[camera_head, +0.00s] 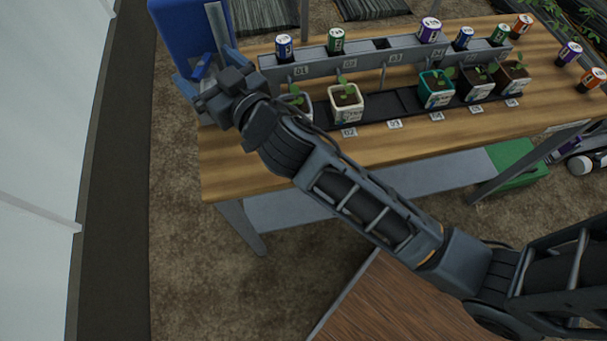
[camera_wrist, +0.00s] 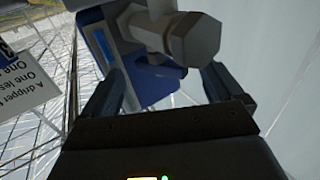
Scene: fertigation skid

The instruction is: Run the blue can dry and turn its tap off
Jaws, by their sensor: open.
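My gripper (camera_head: 212,100) is beside that container, left of the rack. In the wrist view, my gripper (camera_wrist: 163,76) is open, with a grey hexagonal knob (camera_wrist: 193,38) ahead between its fingers and blue surfaces (camera_wrist: 155,82) behind. Liquid levels cannot be seen.
Potted seedlings, including a white pot (camera_head: 347,100) and a teal pot (camera_head: 435,90), stand below the rack. More cans sit in the rack; a purple can (camera_head: 570,53) and an orange can (camera_head: 592,80) stand at right. A text sign (camera_wrist: 25,75) is at left.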

